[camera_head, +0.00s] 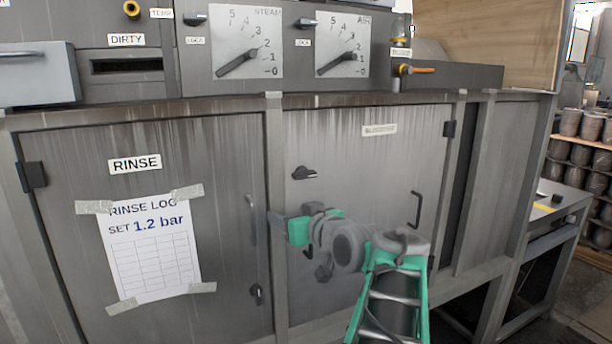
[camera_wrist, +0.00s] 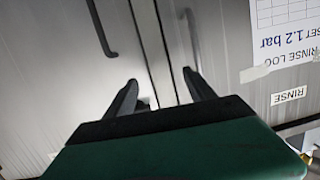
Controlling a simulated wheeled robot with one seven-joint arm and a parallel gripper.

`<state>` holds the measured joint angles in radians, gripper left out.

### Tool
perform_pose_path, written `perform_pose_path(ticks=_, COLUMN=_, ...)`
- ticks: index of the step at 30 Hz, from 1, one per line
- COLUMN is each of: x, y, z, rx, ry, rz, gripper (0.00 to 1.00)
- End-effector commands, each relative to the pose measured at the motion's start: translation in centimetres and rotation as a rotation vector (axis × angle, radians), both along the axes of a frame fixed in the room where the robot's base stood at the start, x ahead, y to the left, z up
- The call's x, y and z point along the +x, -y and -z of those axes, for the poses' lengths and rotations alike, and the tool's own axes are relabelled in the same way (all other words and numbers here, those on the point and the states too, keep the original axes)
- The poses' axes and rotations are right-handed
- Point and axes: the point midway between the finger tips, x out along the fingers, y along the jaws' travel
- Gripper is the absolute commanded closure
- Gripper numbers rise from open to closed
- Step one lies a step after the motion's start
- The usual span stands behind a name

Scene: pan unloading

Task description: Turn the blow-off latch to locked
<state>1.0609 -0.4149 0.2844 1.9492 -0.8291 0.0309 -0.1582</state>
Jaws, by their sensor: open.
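The right cabinet door (camera_head: 350,150) carries a label (camera_head: 380,130) too blurred to read with certainty. A dark latch (camera_head: 304,173) sits at this door's upper left, its lever roughly sideways. Another dark fitting (camera_head: 323,272) shows lower on this door, partly behind my arm. My gripper (camera_head: 274,222) is beside the post between the two doors, below and left of the upper latch, pointing left. In the wrist view my gripper (camera_wrist: 160,93) has its fingers apart with nothing clearly between them. The upper latch is not clearly visible in the wrist view.
The left RINSE door (camera_head: 90,240) has a vertical handle (camera_head: 252,218), a low latch (camera_head: 257,293) and a taped log sheet (camera_head: 150,250). A dark bar handle (camera_head: 415,208) projects from the right door. Gauge panels (camera_head: 247,42) are above. A side table (camera_head: 550,205) stands right.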

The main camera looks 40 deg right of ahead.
Motion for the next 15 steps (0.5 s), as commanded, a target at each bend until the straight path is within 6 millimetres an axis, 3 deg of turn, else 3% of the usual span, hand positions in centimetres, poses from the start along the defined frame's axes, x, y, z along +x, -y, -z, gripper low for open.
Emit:
perform_pose_path(ticks=1, x=-1.5, y=2.8, z=-2.2, rx=-0.025, ry=0.066, rz=0.038, gripper=0.36)
perform_pose_path(ticks=3, x=-2.8, y=4.7, z=-4.5, rx=-0.054, ry=0.136, rz=0.06, gripper=0.36)
perform_pose_path(ticks=6, x=-3.5, y=5.8, z=-6.0, rx=-0.073, ry=0.182, rz=0.071, gripper=0.36)
perform_pose_path(ticks=8, x=-3.1, y=6.0, z=-6.3, rx=-0.076, ry=0.188, rz=0.071, gripper=0.36)
perform_pose_path(ticks=15, x=1.4, y=7.1, z=-6.3, rx=-0.073, ry=0.185, rz=0.067, gripper=0.36)
